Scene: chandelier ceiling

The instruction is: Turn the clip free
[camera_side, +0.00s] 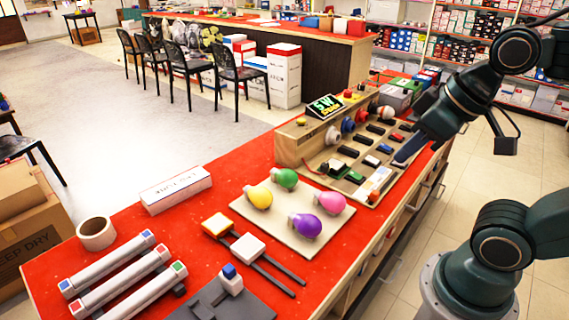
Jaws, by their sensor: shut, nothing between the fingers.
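My gripper (402,160) is shut and empty. Several small dark, red, white and green pieces sit in rows in the tray. I cannot make out for sure which piece is the clip. A grey base with a white block and blue top (231,280) stands at the front edge of the view.
The red worktop (200,230) also holds a cream board (265,228) with yellow, green, pink and purple bulbs, several grey tubes (120,275) at left, a tape roll (97,233), a white box (176,190) and two rails with blocks (248,248).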

